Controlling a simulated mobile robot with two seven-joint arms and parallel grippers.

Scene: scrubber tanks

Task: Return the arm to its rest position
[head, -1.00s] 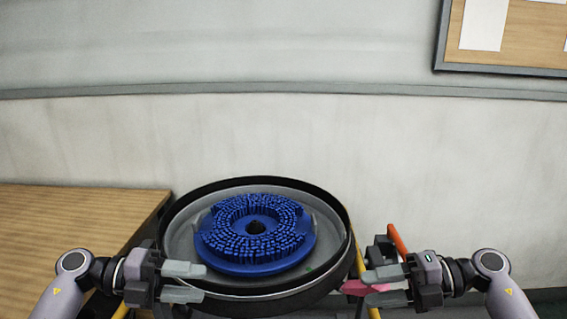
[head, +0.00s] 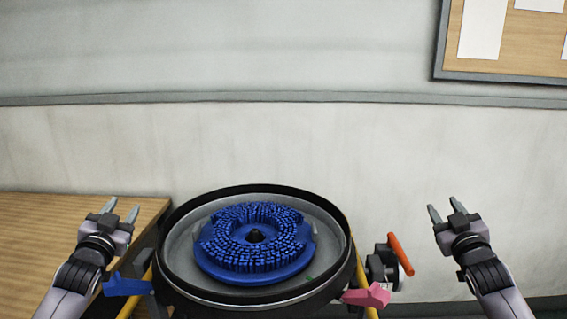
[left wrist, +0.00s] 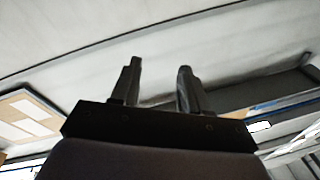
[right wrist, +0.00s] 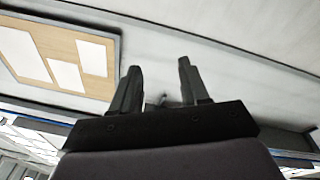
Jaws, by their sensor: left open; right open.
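My left gripper (head: 121,209) is raised at the left in the head view, its fingers apart and pointing up, with nothing between them. It also shows open and empty in the left wrist view (left wrist: 158,75). My right gripper (head: 445,205) is raised at the right, open and empty, fingers pointing up. It also shows open in the right wrist view (right wrist: 160,75). Both grippers are clear of the round tank (head: 170,255) between them.
A blue bristle brush disc (head: 255,265) lies in the tank. A blue lever (head: 125,286) sticks out at its left, a pink lever (head: 367,296) and an orange handle (head: 400,254) at its right. A wooden table (head: 60,225) is at the left; a notice board (head: 545,40) hangs on the wall.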

